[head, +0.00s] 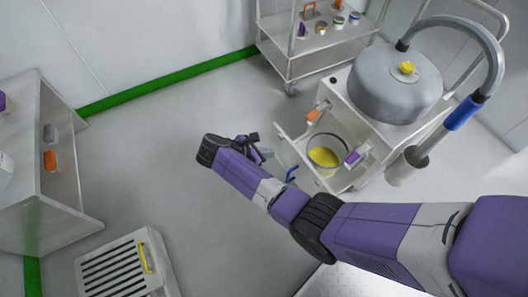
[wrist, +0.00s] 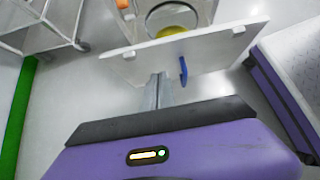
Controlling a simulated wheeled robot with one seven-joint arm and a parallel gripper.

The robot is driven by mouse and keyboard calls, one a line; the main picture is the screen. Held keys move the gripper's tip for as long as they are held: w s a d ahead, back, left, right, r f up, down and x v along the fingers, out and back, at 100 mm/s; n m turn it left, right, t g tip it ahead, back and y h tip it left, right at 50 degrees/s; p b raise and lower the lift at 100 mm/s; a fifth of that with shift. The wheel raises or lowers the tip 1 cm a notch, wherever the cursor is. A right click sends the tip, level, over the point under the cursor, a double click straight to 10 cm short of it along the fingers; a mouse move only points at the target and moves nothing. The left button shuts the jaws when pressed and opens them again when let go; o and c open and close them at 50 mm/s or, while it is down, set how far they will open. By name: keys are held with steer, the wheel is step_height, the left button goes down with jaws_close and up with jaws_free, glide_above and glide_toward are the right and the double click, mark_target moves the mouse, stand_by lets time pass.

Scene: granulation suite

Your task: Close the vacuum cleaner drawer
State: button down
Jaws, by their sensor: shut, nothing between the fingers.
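The vacuum cleaner (head: 395,85) has a grey domed top and a white boxy body. Its drawer (head: 283,146) stands pulled out at the lower front, holding a round clear-walled bin with yellow contents (head: 323,157). The drawer's white front panel (wrist: 215,46) spans the wrist view, with a blue handle (wrist: 184,70) on its outer face; the handle also shows in the head view (head: 291,174). My gripper (head: 264,152) is shut and empty, outside the drawer. In the wrist view its fingertips (wrist: 159,76) are just left of the handle, close to the panel; I cannot tell whether they touch.
Orange (head: 314,115) and purple (head: 353,158) latches flank the drawer opening. A metal cart (head: 285,65) stands behind it. A grey hose and a blue-gripped wand (head: 460,113) are at right. A slotted box (head: 115,268) sits lower left.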

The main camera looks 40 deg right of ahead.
mark_target(292, 147)
steer(key=d+f, duration=0.1)
steer(key=d, duration=0.1)
steer(key=s+d+f+b, duration=0.1)
steer(key=d, duration=0.1)
steer(key=d+f+b, duration=0.1)
steer(key=d+f, duration=0.1)
steer(key=d, duration=0.1)
steer(key=shift+s+f, duration=0.1)
steer(key=shift+s, duration=0.15)
steer(key=shift+d, duration=0.45)
steer(key=shift+s, duration=0.1)
steer(key=shift+d, duration=0.25)
steer(key=s+d+p, duration=0.1)
steer(key=s+d, duration=0.1)
steer(key=d, duration=0.8)
steer(key=s+d+p, duration=0.1)
steer(key=s+d, duration=0.1)
steer(key=d, duration=0.8)
steer(key=shift+d, duration=0.15)
steer(key=shift+s+d, duration=0.1)
steer(key=shift+r, duration=0.2)
